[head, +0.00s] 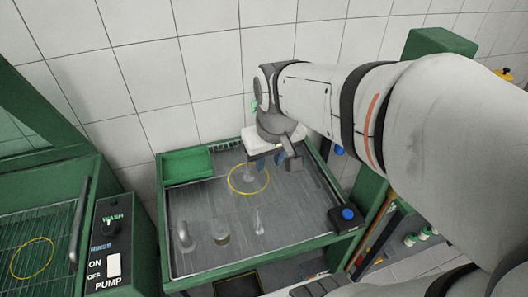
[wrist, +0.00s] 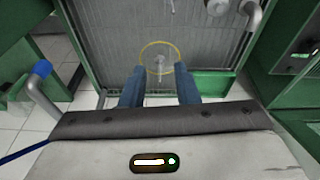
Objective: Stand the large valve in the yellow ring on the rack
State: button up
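My gripper (head: 268,161) is over the basin's back part, blue fingers pointing down. The wrist view shows my gripper (wrist: 160,74) open and empty. A smaller valve (head: 259,223) stands nearer the basin's front. Another yellow ring (head: 32,258) lies on a wire rack (head: 55,225) in the green cabinet at left.
A curved metal spout (head: 184,238) and a small jar (head: 221,233) stand in the basin's front left. A green tray (head: 188,163) sits at the back left. A control box (head: 110,240) stands between basin and cabinet. A blue-knobbed black box (head: 347,215) is at right.

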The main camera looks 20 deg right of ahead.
jog(key=s+m, duration=0.1)
jog(key=s, duration=0.5)
jog(key=shift+f+t, duration=0.2)
jog(key=shift+t, duration=0.1)
jog(key=shift+a, duration=0.1)
dwell(0.9)
